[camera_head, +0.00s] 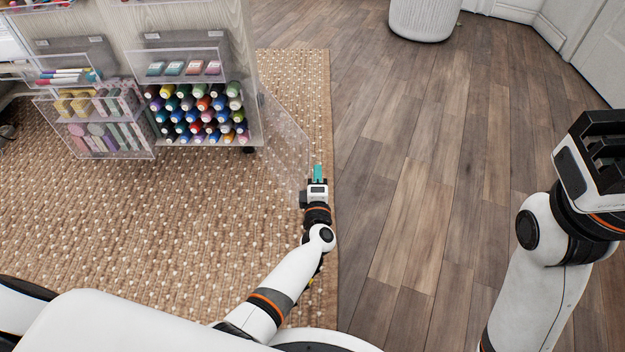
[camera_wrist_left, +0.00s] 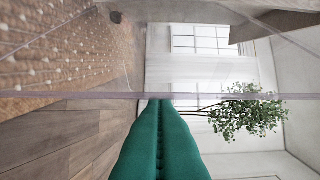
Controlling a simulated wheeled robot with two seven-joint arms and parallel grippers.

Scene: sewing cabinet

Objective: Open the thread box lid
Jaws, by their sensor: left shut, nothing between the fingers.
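The thread box (camera_head: 259,126) is the cabinet compartment filled with colourful thread spools (camera_head: 200,112), in the head view at upper left. Its clear lid (camera_head: 284,138) stands swung out from the box's right side, so the spools are uncovered. My left gripper (camera_head: 317,168) is at the lid's outer end, with its teal fingers shut and empty. In the left wrist view the shut fingers (camera_wrist_left: 160,102) reach the clear lid's edge (camera_wrist_left: 230,96), which crosses the picture; whether they touch it I cannot tell. My right gripper (camera_head: 604,140) is at the far right, away from the box; its jaw opening is unclear.
Clear bins with pens (camera_head: 68,76) and ribbon-like rolls (camera_head: 105,136) are left of the thread box. An ink-pad bin (camera_head: 183,68) sits above it. The woven rug (camera_head: 180,215) and wooden floor (camera_head: 420,170) are open. A white basket (camera_head: 424,18) stands far back.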

